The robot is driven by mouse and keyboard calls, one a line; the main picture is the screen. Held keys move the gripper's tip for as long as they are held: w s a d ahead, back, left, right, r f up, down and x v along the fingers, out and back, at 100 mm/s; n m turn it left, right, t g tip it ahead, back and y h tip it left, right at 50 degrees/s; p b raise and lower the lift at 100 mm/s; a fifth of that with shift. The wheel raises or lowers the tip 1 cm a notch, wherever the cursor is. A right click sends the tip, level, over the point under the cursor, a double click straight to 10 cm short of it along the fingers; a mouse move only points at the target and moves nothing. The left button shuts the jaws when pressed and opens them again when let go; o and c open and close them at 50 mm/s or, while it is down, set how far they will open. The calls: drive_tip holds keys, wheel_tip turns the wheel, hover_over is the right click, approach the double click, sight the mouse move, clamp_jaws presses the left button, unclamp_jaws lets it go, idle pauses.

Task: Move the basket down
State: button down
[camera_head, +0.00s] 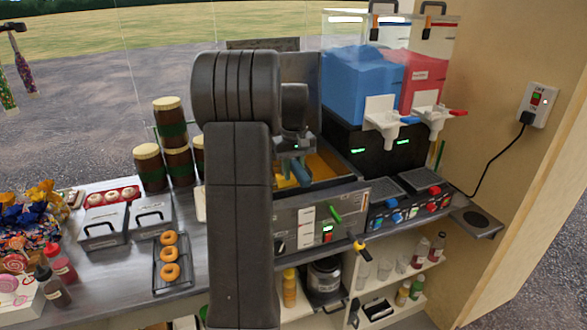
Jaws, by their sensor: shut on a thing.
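My gripper (294,157) is over the fryer and points down, shut on what looks like the blue handle (302,174) of the basket. The rest of the basket is hidden behind my arm and gripper or cannot be made out, so its height cannot be told. The fryer (292,222) has a steel front panel with a green lever, a lit switch and a knob. Yellow oil or food (327,168) shows in its open top.
Slush machines with blue (360,88) and red (428,82) tanks stand close on the right. Brown jars (176,164), grey boxes (152,215) and a rack of doughnuts (170,258) are left of my arm. A shelf (395,312) with bottles is below.

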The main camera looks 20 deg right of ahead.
sight(293, 200)
drive_tip(key=shift+f+b, duration=2)
drive_tip(key=shift+f, duration=1.8)
drive_tip(key=shift+s+a+f, duration=0.1)
drive_tip(key=shift+s+f, duration=0.05)
drive_tip(key=shift+f, duration=0.3)
drive_tip(key=c, duration=1.4)
unclamp_jaws()
drive_tip(key=shift+o, duration=1.4)
drive_tip(key=shift+d+f, duration=0.1)
drive_tip(key=shift+d, duration=0.1)
drive_tip(key=shift+a, duration=0.15)
drive_tip(key=shift+r+b, duration=0.3)
drive_tip(key=shift+r, duration=0.25)
drive_tip(key=r, duration=1.4)
drive_tip(key=shift+s+d+b, duration=0.15)
drive_tip(key=shift+d+b, duration=0.15)
drive_tip(key=shift+b, duration=0.05)
